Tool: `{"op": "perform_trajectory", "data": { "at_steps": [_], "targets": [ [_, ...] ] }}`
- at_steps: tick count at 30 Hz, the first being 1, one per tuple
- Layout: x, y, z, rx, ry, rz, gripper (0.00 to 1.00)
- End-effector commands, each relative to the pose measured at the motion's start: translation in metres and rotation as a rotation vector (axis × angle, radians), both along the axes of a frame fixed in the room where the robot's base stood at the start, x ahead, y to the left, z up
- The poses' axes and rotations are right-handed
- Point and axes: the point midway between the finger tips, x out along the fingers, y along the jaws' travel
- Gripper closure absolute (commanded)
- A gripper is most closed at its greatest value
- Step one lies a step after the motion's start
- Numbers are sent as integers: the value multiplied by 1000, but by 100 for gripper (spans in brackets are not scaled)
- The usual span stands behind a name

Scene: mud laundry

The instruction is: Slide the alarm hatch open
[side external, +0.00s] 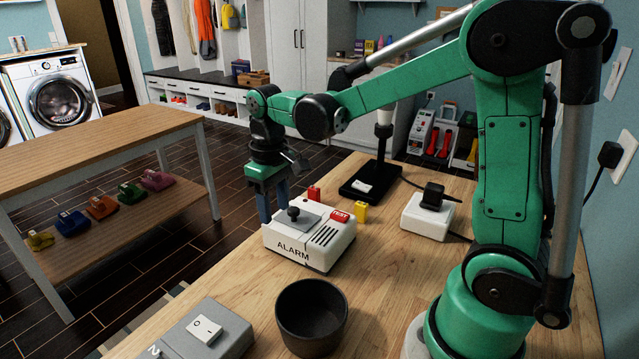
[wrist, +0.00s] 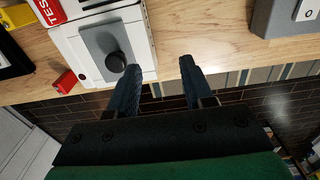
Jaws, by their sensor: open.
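The white alarm box (side external: 311,252) stands on the wooden worktop, with "ALARM" on its front. A grey hatch plate (side external: 311,220) with a dark round knob (side external: 293,212) lies on its top. A red TEST button (side external: 339,216) and dark slots are beside the plate. In the wrist view the hatch plate (wrist: 101,37) and knob (wrist: 115,62) show close to one finger. My gripper (wrist: 160,75) is open, fingers pointing down at the box's edge. The knob is outside the gap between the fingers. In the side view my gripper (side external: 273,208) partly hides the box's left end.
A dark bowl (side external: 311,320) and a grey switch box (side external: 190,335) stand in front of the alarm box. Red (side external: 314,193) and yellow (side external: 361,211) blocks lie behind it. A white socket box (side external: 428,215) and black lamp base (side external: 370,182) stand farther back. The worktop edge is close to my gripper.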

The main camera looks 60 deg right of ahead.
Motion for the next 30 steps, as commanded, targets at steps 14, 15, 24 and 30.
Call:
{"op": "perform_trajectory", "data": {
  "at_steps": [14, 15, 24, 30],
  "targets": [
    [0, -50, -17, 0, 0, -1, 54],
    [0, -50, -20, 0, 0, -1, 54],
    [0, -50, -30, 0, 0, -1, 54],
    [0, -50, -30, 0, 0, -1, 63]
  ]
}}
